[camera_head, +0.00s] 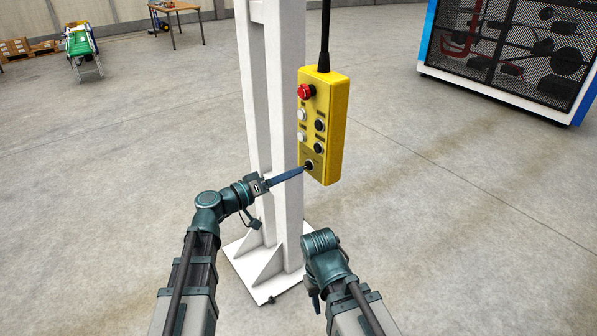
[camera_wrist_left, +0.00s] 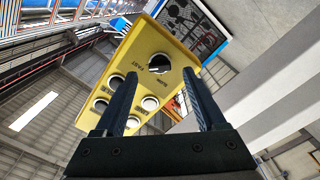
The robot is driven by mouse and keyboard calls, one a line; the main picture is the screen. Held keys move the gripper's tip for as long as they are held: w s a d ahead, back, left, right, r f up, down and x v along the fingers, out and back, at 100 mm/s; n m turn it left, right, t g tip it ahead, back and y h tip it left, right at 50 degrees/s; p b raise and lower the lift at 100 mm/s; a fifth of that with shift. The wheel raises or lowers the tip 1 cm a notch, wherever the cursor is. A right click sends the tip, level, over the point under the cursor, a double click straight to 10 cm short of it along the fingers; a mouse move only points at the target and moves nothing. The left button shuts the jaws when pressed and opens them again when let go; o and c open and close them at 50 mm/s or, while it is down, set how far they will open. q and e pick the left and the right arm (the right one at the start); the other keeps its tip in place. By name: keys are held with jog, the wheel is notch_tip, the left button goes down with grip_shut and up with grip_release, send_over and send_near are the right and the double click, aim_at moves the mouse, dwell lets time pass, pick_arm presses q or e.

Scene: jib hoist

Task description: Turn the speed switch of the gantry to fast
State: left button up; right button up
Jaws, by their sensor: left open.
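The yellow control box (camera_head: 330,125) hangs on a black cable beside the white post. Its speed switch (camera_head: 309,165) is a dark round knob at the bottom of the button face. In the left wrist view, the switch (camera_wrist_left: 159,65) sits near the words FAST and SLOW; which way it points is unclear. My left gripper (camera_head: 301,169) is at the switch in the head view. In the left wrist view, its two fingers (camera_wrist_left: 160,74) are apart, with the switch between and just beyond their tips. Contact cannot be told. My right arm is low; its gripper fingers are hidden.
The white post (camera_head: 289,130) stands close behind my left gripper, on a floor plate (camera_head: 240,262). A red stop button (camera_head: 306,91) and several other buttons are above the switch. A blue-framed mesh cabinet (camera_head: 520,50) is at the back right. The floor between is clear.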

pick_arm(q)
jog(key=v, duration=1)
jog(key=s+d+f+m+g+y, duration=0.1)
jog(key=s+d+f+g+y, duration=0.25)
jog(key=s+d+f, duration=0.35)
jog(key=s+d+f+m+g+y, duration=0.1)
jog(key=s+d+f+g+y, duration=0.15)
jog(key=d+f+g, duration=0.4)
jog(key=s+a+f+g+y, duration=0.1)
jog(key=s+a+f+y, duration=0.6)
jog(key=s+f+y, duration=0.15)
notch_tip(320, 180, up, 16)
jog(key=y+p, duration=0.1)
jog(key=p, duration=1.4)
jog(key=shift+a, duration=0.4)
jog(key=shift+s+f, duration=0.1)
jog(key=shift+f, duration=0.1)
